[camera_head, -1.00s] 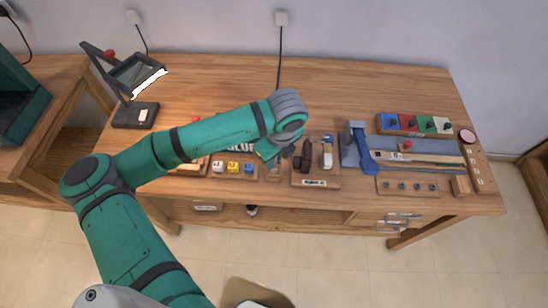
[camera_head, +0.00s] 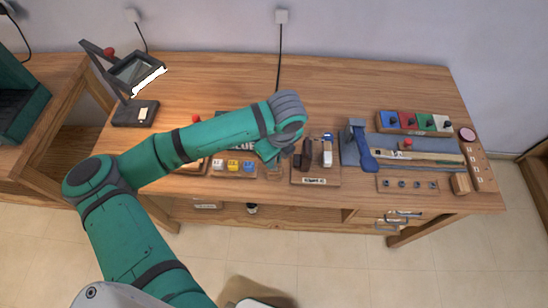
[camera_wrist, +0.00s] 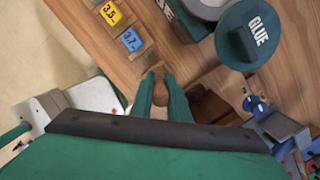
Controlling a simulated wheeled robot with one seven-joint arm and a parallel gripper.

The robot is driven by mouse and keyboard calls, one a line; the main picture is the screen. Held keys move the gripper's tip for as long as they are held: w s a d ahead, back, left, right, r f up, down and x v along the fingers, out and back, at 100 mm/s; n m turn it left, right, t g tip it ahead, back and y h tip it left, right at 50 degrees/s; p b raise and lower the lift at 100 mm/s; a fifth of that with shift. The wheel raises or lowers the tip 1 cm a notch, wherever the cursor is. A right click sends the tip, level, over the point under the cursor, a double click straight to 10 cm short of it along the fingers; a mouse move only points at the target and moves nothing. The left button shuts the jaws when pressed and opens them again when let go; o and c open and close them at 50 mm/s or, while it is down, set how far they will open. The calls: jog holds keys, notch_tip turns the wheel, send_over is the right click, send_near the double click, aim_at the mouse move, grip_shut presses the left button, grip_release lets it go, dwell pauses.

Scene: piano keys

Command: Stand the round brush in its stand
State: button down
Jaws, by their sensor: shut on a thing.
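My gripper (camera_wrist: 161,84) shows as two teal fingers in the wrist view, shut on a small brown wooden thing (camera_wrist: 163,104), which I take to be the round brush. Only a short part of it shows; bristles and most of its length are hidden. In the head view, my gripper (camera_head: 273,160) is low over the front of the bench, between the numbered blocks and a dark-and-white tool rack. A small wooden piece (camera_wrist: 152,70) lies just beyond the fingertips and may be the stand. I cannot tell whether the brush touches it.
Yellow and blue numbered blocks (camera_head: 240,167) sit left of my gripper. The tool rack (camera_head: 316,181) stands close on the right. A green glue pot (camera_wrist: 246,38) is behind. A blue clamp-like tool (camera_head: 362,150) is farther right.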

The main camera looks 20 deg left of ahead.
jog(key=shift+f, duration=0.3)
dwell(0.4)
jog(key=c, duration=1.6)
grip_release()
jog(key=shift+c, duration=1)
jog(key=shift+o, duration=0.3)
jog(key=shift+o, duration=0.8)
jog(key=shift+r, duration=0.4)
jog(key=shift+w+r, duration=0.1)
jog(key=shift+r, duration=3)
